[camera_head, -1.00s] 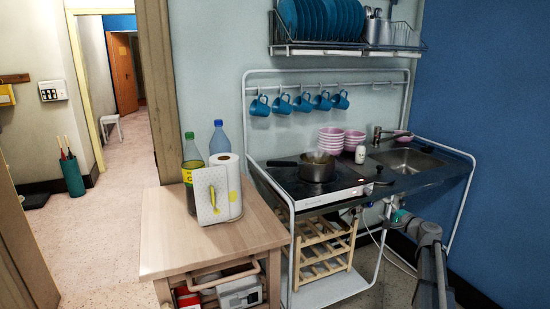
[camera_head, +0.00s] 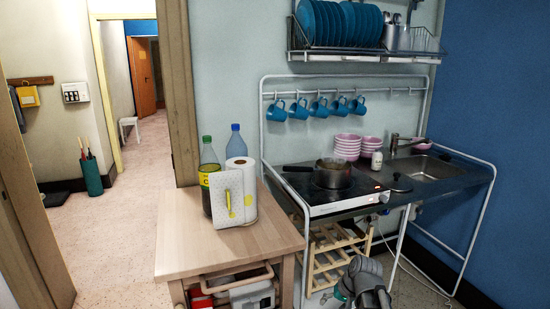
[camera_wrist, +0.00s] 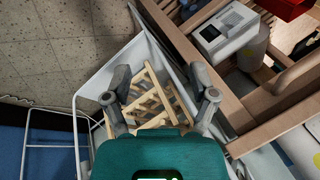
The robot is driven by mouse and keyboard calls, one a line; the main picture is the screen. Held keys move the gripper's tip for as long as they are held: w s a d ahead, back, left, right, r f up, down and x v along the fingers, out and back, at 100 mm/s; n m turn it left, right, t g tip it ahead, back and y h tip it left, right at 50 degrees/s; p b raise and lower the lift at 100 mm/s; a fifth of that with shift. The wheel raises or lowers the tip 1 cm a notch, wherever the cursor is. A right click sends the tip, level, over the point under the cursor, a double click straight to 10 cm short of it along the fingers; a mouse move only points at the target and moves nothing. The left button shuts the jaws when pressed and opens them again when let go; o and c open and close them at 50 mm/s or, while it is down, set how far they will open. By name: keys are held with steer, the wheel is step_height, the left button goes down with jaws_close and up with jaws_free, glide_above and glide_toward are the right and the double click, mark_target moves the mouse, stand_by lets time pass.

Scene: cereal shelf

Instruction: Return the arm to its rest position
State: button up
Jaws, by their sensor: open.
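My gripper (camera_wrist: 158,88) is open and empty in the wrist view. Its two grey fingers are spread apart, with the teal body below them. Behind the fingers is a light wooden slatted rack (camera_wrist: 150,108); I cannot tell the exact distance to it. The fingers cannot be made out in that view.
A wooden cart (camera_head: 225,250) stands left of the sink unit (camera_head: 345,205), carrying bottles and a paper towel roll (camera_head: 241,190). The slatted rack (camera_head: 335,255) is under the unit. A pot (camera_head: 333,173) sits on the hob. The floor at the left (camera_head: 110,235) is clear.

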steer(key=s+f+n+g+h, duration=0.2)
steer(key=s+h, duration=0.2)
steer(key=s, duration=0.4)
step_height(320, 180, up, 17)
steer(key=p, duration=1.7)
steer(key=shift+s+a+r, duration=0.15)
steer(key=shift+s+a, duration=0.05)
steer(key=shift+s, duration=0.15)
